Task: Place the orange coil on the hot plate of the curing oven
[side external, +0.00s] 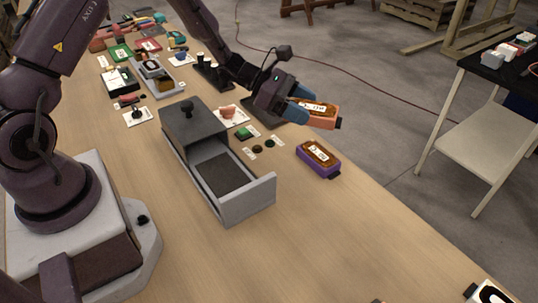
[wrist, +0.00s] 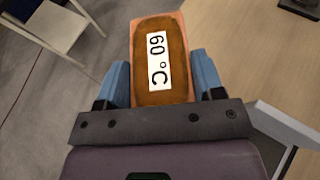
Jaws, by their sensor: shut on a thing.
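The orange coil (side external: 318,119), a block with a brown top and a white label, is in my gripper (side external: 301,108), raised above the table's right side. In the wrist view the coil (wrist: 145,28) sits between the two blue fingers (wrist: 160,78), and its label reads "60 °C". The grey curing oven (side external: 190,125) stands on the table with its drawer pulled open toward the front. A dark plate (side external: 226,172), which looks like the hot plate, lies bare in the drawer. My gripper is beyond the drawer, to its upper right.
A purple coil (side external: 318,162) with a brown top sits on the table right of the drawer. Small discs and a green part (side external: 246,132) lie beside the oven. Several trays and parts crowd the table's far end. The front of the table is mostly clear.

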